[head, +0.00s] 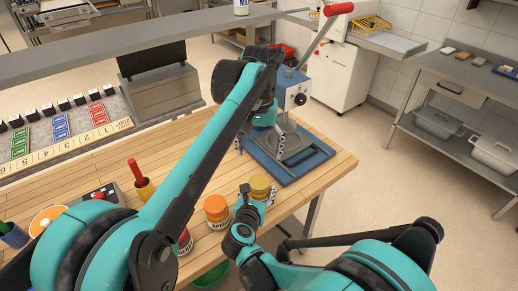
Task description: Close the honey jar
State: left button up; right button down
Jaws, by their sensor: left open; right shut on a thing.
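A jar with a yellow top (260,181), likely the honey jar, stands at the front edge of the wooden table. My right gripper (258,193) is shut on it, with fingers on both sides. The gripper hides most of its body, and I cannot tell whether the yellow top is a seated lid. My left gripper (260,144) is open and points down, above and behind the jar, near the blue tray. Its fingers are spread and nothing shows between them. I see no separate loose lid.
An orange-topped jar (216,208) stands just left of the yellow-topped jar, and a red one (185,240) is partly behind my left arm. A blue tray (262,163) and a blue machine (293,88) with a red-handled lever are behind. The table's right corner (338,160) is clear.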

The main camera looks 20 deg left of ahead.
jog(key=shift+c, duration=1.7)
grip_release()
jog(key=shift+s, duration=0.1)
jog(key=v, duration=1.1)
jog(key=shift+s+r, duration=0.15)
jog(key=shift+s, duration=0.25)
jog(key=shift+s, duration=0.1)
